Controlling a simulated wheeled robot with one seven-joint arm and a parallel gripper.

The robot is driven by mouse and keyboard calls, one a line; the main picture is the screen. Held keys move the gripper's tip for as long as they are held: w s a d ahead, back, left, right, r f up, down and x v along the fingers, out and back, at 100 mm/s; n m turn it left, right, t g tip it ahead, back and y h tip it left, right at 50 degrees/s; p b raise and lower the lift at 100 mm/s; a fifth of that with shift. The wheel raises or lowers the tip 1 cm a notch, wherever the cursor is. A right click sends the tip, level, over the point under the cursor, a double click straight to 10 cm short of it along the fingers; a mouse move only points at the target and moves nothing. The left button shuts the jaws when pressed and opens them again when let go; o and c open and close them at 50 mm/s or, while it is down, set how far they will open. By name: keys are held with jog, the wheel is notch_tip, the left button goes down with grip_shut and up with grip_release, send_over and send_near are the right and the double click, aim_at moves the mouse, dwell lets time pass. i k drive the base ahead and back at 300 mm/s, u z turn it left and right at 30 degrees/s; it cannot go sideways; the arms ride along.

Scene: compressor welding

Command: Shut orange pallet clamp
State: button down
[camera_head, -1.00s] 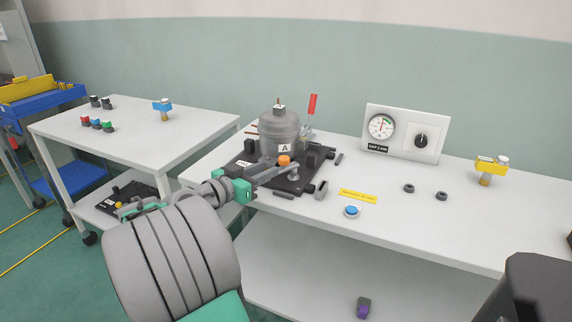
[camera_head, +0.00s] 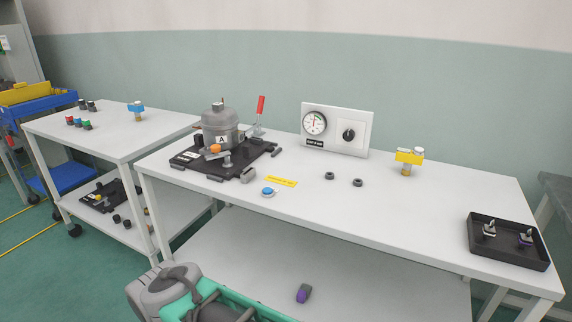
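The orange pallet clamp (camera_head: 216,148) has a round orange knob and sits at the front of the black pallet (camera_head: 206,174), close against the compressor (camera_head: 220,127) marked "A". A short grey lever (camera_head: 227,160) shows beside the knob. I cannot tell surely whether this clamp is fully shut. A second clamp with a red handle (camera_head: 260,107) stands upright behind and right of the compressor. My arm is low at the bottom edge, well apart from the pallet. My gripper's fingertips are not in view.
A side table (camera_head: 110,142) stands left. The bench's front middle is clear.

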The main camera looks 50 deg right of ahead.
aim_at(216, 148)
jog(key=z, duration=0.3)
jog(key=k, duration=0.6)
jog(key=u, duration=0.7)
jog(key=i, duration=1.45)
jog(key=z, duration=0.5)
